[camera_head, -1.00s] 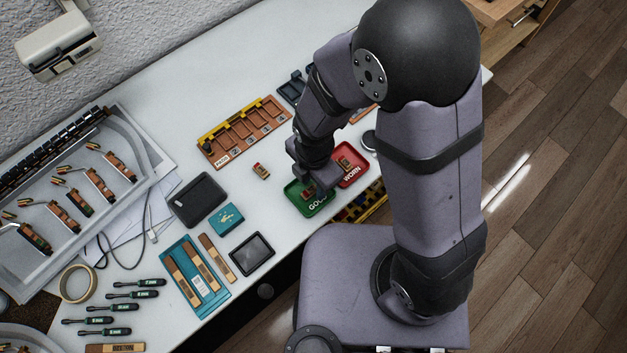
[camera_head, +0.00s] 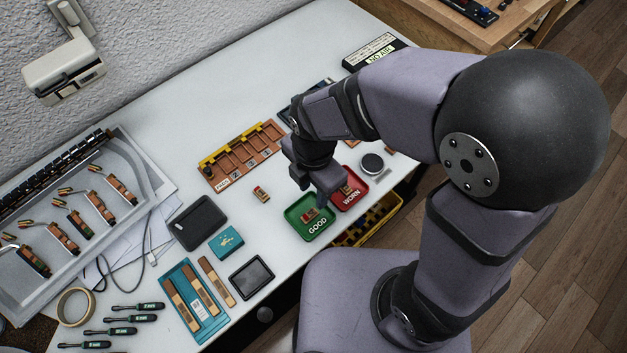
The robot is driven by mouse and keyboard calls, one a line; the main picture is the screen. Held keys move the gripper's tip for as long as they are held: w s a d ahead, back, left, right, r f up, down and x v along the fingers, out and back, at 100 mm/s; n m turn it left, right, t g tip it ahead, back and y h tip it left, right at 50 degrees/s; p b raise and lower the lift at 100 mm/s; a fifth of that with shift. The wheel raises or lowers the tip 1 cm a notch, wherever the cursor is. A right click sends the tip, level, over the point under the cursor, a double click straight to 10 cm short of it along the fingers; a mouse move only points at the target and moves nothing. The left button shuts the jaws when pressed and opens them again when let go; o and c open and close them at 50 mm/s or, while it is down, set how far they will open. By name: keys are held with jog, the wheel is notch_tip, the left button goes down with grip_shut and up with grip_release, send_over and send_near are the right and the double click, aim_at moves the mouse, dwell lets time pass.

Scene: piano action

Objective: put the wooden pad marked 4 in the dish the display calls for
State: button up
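The green dish marked GOOD (camera_head: 299,210) and the red dish marked WORN (camera_head: 362,186) sit side by side on the bench. A small wooden pad (camera_head: 310,214) lies in the green dish. Another pad (camera_head: 348,189) lies in the red dish, partly behind my gripper. A third pad (camera_head: 261,194) lies on the bench left of the dishes. I cannot read the numbers on any of them. My gripper (camera_head: 328,198) hangs above where the two dishes meet. Its fingertips are too small and covered to tell their opening. A display (camera_head: 380,53) at the back reads NO AIR.
A brown tray with numbered slots (camera_head: 222,184) stands behind the loose pad. A dark small screen (camera_head: 251,277), a teal box (camera_head: 226,241) and a black case (camera_head: 197,222) lie to the left. A round metal piece (camera_head: 372,163) is right of the dishes.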

notch_tip(320, 180, up, 3)
dwell(0.3)
jog(key=d+m, duration=1.7)
jog(key=m, duration=1)
jog(key=shift+s+d+f, duration=0.2)
jog(key=shift+s+f, duration=0.2)
jog(key=shift+f, duration=0.05)
notch_tip(320, 180, up, 3)
jog(key=p, duration=0.3)
jog(key=shift+r, duration=0.2)
